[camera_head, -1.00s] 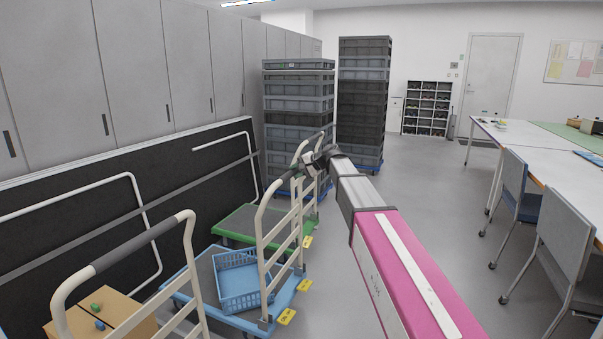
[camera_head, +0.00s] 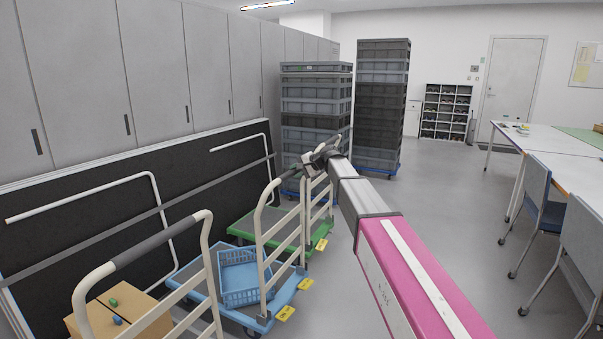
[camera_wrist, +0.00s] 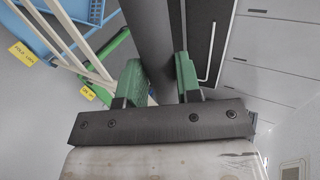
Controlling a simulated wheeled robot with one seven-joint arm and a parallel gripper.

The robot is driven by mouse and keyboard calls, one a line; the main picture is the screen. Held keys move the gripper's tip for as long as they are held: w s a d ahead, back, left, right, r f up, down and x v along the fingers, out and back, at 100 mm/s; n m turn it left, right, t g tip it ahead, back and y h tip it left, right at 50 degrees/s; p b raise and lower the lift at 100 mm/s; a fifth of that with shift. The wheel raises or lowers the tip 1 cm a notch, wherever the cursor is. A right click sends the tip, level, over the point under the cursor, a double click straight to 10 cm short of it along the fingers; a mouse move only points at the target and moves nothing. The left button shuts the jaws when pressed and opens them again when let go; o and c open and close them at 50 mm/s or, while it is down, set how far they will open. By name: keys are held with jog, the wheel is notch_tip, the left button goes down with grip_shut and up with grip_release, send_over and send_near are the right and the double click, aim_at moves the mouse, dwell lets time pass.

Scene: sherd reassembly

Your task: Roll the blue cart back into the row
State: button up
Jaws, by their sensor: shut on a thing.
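The blue cart (camera_head: 238,312) stands between a nearer cart and the green cart, with a blue basket (camera_head: 243,276) on its deck. Its cream handle frame (camera_head: 262,235) rises on the right side, with a dark grip along the top. My gripper (camera_head: 310,162) is at the upper end of this handle. In the wrist view, my gripper's green fingers (camera_wrist: 158,68) are closed on both sides of the dark handle grip (camera_wrist: 150,28). The blue cart's deck (camera_wrist: 60,12) shows at upper left there. The exact contact is small in the head view.
The green cart (camera_head: 245,229) stands just behind the blue one. A nearer cart (camera_head: 207,255) carries a cardboard box (camera_head: 140,305). A black panel (camera_head: 90,200) and lockers line the left. Stacked grey crates (camera_head: 316,110) stand behind. The aisle floor (camera_head: 440,220) is clear; chairs stand right.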

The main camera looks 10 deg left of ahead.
jog(key=w+a, duration=0.2)
jog(key=a, duration=0.4)
dwell(0.4)
jog(key=o, duration=1.3)
jog(key=shift+c, duration=0.2)
jog(key=v, duration=1)
jog(key=shift+f, duration=0.1)
